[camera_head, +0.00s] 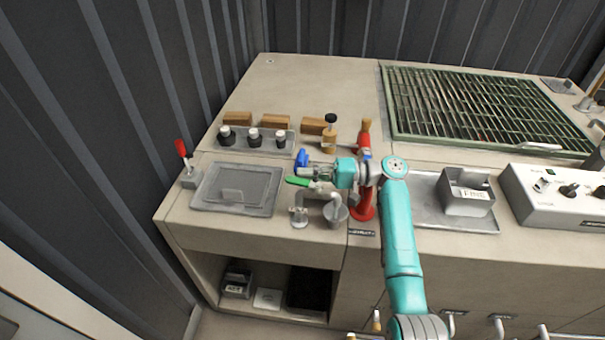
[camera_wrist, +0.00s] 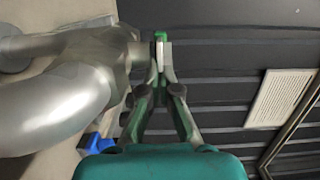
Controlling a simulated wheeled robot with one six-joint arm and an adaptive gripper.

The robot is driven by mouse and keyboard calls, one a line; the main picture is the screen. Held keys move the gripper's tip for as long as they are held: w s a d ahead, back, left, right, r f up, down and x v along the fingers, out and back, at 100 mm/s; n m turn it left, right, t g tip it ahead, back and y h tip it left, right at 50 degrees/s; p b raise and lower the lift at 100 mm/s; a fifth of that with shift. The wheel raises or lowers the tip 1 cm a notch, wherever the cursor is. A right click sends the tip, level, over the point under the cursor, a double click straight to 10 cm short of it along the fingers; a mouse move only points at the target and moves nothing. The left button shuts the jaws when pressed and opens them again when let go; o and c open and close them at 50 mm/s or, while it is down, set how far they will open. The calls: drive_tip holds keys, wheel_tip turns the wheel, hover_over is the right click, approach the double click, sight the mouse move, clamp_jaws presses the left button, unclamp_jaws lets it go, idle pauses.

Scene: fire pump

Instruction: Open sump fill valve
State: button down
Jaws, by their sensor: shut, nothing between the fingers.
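A green lever handle (camera_head: 297,181) sits on a silver valve with a curved spout (camera_head: 333,196) near the front of the bench in the head view. No readable label shows which valve it is. My gripper (camera_head: 305,172) is just above and beside the green handle, pointing left. In the wrist view my gripper (camera_wrist: 163,68) has its fingertips together, close to a green end (camera_wrist: 160,36) that seems to be the handle. Whether they touch, I cannot tell. The silver pipe (camera_wrist: 60,100) fills the left of the wrist view.
A blue handle (camera_head: 301,158) stands just behind my gripper; blue also shows in the wrist view (camera_wrist: 97,142). A grey cup (camera_head: 335,214) is under the spout. A red fixture (camera_head: 364,205) stands right, close to my arm. A red-handled lever (camera_head: 182,150) is far left.

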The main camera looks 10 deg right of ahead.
drive_tip(key=s+d, duration=0.1)
drive_tip(key=d, duration=0.9)
drive_tip(key=shift+s+d, duration=0.3)
drive_tip(key=shift+s, duration=0.05)
